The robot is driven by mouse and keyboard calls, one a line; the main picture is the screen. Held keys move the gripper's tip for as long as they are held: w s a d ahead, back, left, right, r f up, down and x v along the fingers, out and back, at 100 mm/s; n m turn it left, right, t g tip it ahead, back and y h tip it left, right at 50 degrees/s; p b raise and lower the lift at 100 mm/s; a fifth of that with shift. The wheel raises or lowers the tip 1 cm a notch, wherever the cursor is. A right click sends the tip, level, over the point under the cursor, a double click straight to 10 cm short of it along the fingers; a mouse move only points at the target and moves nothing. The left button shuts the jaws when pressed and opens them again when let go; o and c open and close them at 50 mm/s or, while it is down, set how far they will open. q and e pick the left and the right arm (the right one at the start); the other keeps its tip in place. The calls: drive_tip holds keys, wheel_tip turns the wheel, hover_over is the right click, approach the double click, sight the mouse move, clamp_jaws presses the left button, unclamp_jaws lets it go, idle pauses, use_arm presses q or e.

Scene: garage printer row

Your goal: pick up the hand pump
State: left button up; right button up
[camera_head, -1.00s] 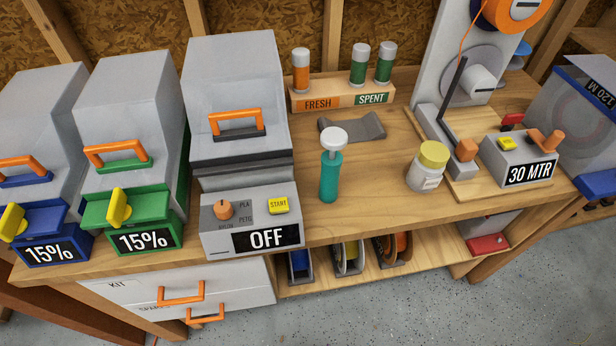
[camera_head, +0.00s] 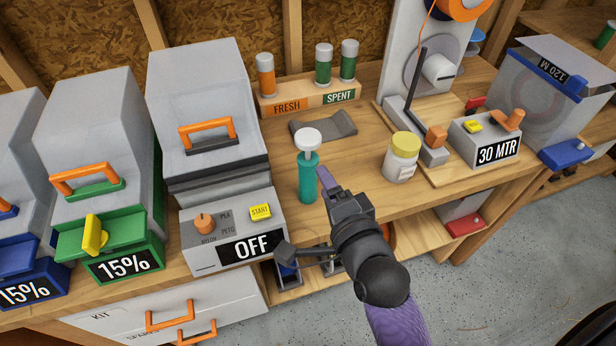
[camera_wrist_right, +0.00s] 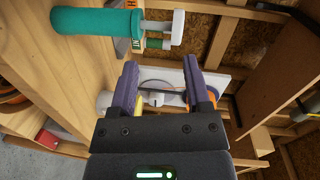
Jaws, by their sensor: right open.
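The hand pump (camera_head: 308,182) is a teal cylinder with a white knob on top. It stands upright on the wooden bench, right of the grey box marked OFF. In the right wrist view the hand pump (camera_wrist_right: 95,22) lies across the upper left, outside the jaws. My right gripper (camera_head: 326,180) is just right of the pump in the head view, with a purple finger close beside it; I cannot tell if they touch. In the right wrist view the right gripper (camera_wrist_right: 158,76) is open with nothing between its fingers. My left gripper is not in view.
A grey cradle (camera_head: 325,126) and the FRESH/SPENT rack (camera_head: 308,99) with capped tubes are behind the pump. A yellow-lidded jar (camera_head: 402,157) and the 30 MTR box (camera_head: 484,138) stand to the right. The OFF box (camera_head: 232,232) is close on the left.

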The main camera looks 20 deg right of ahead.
sight(312, 148)
drive_tip(key=w, duration=0.3)
drive_tip(key=w+m+t+b, duration=0.1)
drive_tip(key=w, duration=0.2)
drive_tip(key=w+r+m+b, duration=0.1)
drive_tip(key=w, duration=0.2)
drive_tip(key=shift+w+h, duration=0.3)
drive_tip(key=shift+w, duration=0.5)
clamp_jaws()
idle(0.4)
